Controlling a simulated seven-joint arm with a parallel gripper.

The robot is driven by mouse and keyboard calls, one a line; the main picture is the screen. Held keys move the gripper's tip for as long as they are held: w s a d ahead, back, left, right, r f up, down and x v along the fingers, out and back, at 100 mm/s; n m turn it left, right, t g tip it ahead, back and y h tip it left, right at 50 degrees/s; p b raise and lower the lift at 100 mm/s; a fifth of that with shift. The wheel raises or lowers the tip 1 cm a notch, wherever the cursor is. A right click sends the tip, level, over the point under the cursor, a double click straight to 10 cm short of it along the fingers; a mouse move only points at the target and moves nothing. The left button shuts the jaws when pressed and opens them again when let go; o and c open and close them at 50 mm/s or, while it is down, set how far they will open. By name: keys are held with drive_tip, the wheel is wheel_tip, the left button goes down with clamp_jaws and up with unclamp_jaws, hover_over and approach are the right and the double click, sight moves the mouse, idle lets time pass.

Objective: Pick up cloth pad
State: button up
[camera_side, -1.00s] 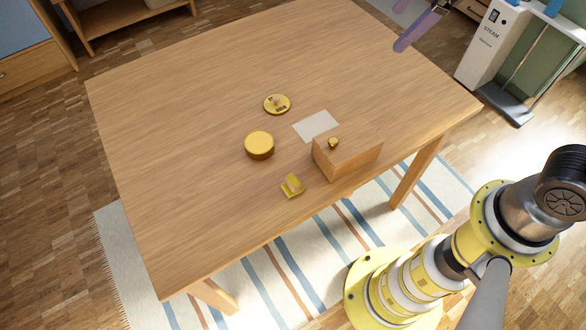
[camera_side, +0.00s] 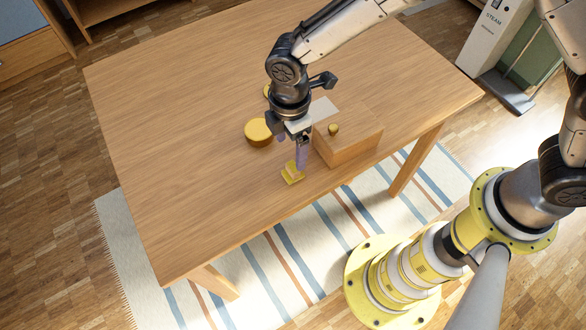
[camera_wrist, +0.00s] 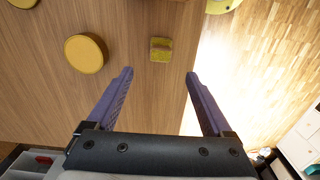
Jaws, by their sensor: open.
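A small yellow piece with a paler middle (camera_side: 292,175) lies on the table near its front edge. It looks like the cloth pad, though its material is hard to tell. In the wrist view it is a small yellow square (camera_wrist: 160,49), just beyond the fingertips and in line with the gap between them. My gripper (camera_side: 293,157) points down above it, with one purple finger overlapping it in the side view. The wrist view shows my gripper (camera_wrist: 159,78) open, with nothing between its fingers.
A round yellow tin (camera_side: 258,132) stands to the left. A wooden box with a yellow knob (camera_side: 350,147) is close on the right. A yellow disc (camera_side: 266,90) is mostly hidden behind my gripper. The table's left side is clear.

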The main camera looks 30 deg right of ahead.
sight(293, 166)
drive_tip(key=f, duration=0.9)
drive_tip(key=shift+d, duration=0.3)
clamp_jaws()
